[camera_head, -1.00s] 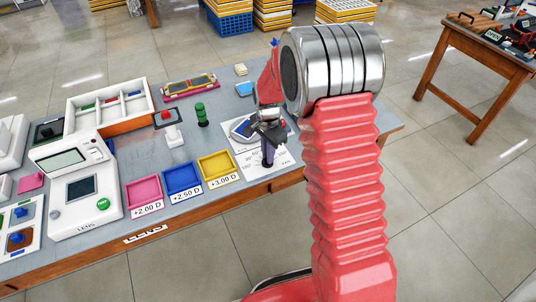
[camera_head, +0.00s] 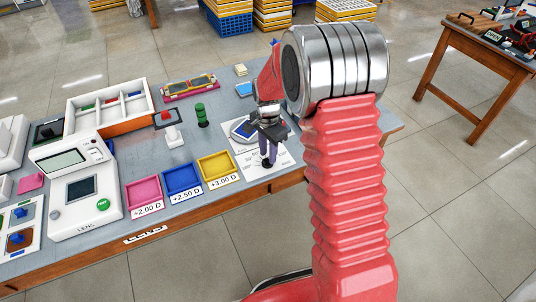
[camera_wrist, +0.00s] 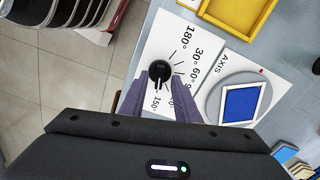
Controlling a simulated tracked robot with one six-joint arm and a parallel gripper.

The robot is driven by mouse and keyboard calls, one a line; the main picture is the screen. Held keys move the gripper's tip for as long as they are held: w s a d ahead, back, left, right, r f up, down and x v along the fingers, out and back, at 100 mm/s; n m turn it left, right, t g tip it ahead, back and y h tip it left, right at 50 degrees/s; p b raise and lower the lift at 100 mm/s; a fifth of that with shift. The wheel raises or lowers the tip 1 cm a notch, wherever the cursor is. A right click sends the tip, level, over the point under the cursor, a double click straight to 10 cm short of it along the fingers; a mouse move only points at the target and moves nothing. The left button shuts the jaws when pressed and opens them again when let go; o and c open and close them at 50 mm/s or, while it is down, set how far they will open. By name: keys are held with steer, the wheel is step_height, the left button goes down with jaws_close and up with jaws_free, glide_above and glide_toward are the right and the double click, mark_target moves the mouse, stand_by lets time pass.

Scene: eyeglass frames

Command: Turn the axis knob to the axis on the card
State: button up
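The black axis knob (camera_wrist: 159,71) sits on a white dial plate (camera_wrist: 160,42) marked in degrees. Its white pointer line points down in the wrist view, towards the 150° mark. My gripper (camera_wrist: 159,84) is open, with one purple-grey finger on each side of the knob and visible gaps. In the head view my gripper (camera_head: 270,134) is above the knob (camera_head: 267,163). Some degree marks are hidden by a finger. I cannot make out a card with an axis value.
Yellow (camera_head: 215,166), blue (camera_head: 182,179) and pink (camera_head: 144,192) trays stand left of the dial on the grey bench (camera_head: 230,103). The bench's front edge is close to the dial.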

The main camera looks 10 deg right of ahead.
step_height(320, 180, up, 12)
steer(key=shift+r, duration=0.25)
stand_by(0.7)
steer(key=s+r+n+t, duration=0.2)
steer(key=s+r+n, duration=0.2)
steer(key=s, duration=0.5)
steer(key=s+r+n+t, duration=0.1)
steer(key=s+r+n, duration=0.3)
steer(key=s, duration=0.6)
steer(key=s+r+n+t, duration=0.2)
steer(key=s+r+n, duration=0.2)
steer(key=s, duration=0.5)
steer(key=shift+s+a+r+n+t, duration=0.15)
steer(key=shift+s+r+n+t, duration=0.2)
steer(key=shift+r, duration=0.3)
stand_by(0.4)
